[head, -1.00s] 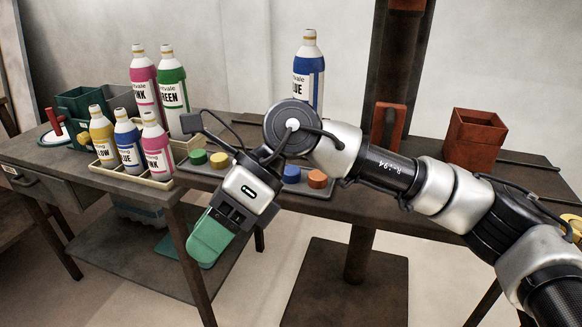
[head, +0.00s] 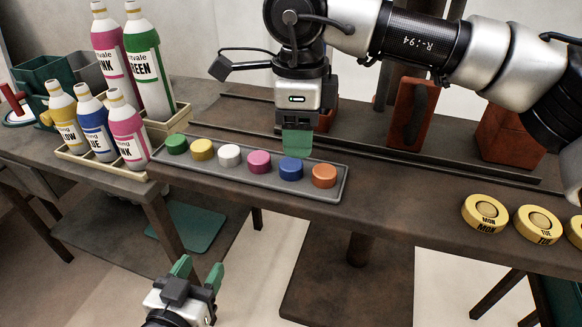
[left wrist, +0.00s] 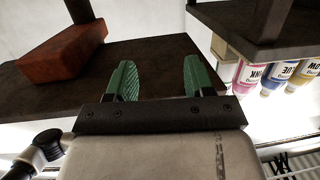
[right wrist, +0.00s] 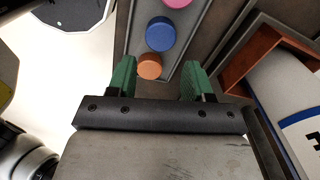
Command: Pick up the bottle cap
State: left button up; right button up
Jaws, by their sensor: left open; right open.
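Several round bottle caps sit in a row on a grey tray (head: 222,178): green (head: 177,143), yellow (head: 202,149), white (head: 229,155), pink (head: 259,162), blue (head: 291,168) and orange (head: 324,176). My right gripper (head: 297,145) is open and points down above the tray, behind the blue cap. In the right wrist view, the orange cap (right wrist: 149,66) and the blue cap (right wrist: 160,33) show between and beyond its open fingers (right wrist: 158,68). My left gripper (head: 198,275) is open and empty, low in front of the table; it also shows in the left wrist view (left wrist: 158,72).
Yellow, blue and pink small bottles (head: 127,130) stand in a cream rack at the left, with tall pink and green bottles (head: 150,70) behind. Yellow MON and TUE discs (head: 487,213) lie at the right. Reddish-brown containers (head: 410,115) stand behind.

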aim_at(292, 163)
jog(key=f+b, duration=0.1)
jog(key=f, duration=0.1)
jog(key=a+f, duration=0.1)
jog(key=f, duration=0.1)
jog(key=shift+f+b, duration=0.3)
jog(key=shift+b, duration=0.05)
jog(key=shift+f, duration=0.4)
pick_arm(q)
jog(key=r+t, duration=0.1)
jog(key=r, duration=0.1)
jog(key=r+t+h, duration=0.1)
jog(key=t, duration=0.1)
jog(key=d+r+t, duration=0.1)
jog(key=r+t, duration=0.1)
jog(key=shift+r+h, duration=0.3)
jog(key=shift+r, duration=0.05)
pick_arm(e)
jog(key=c, duration=0.6)
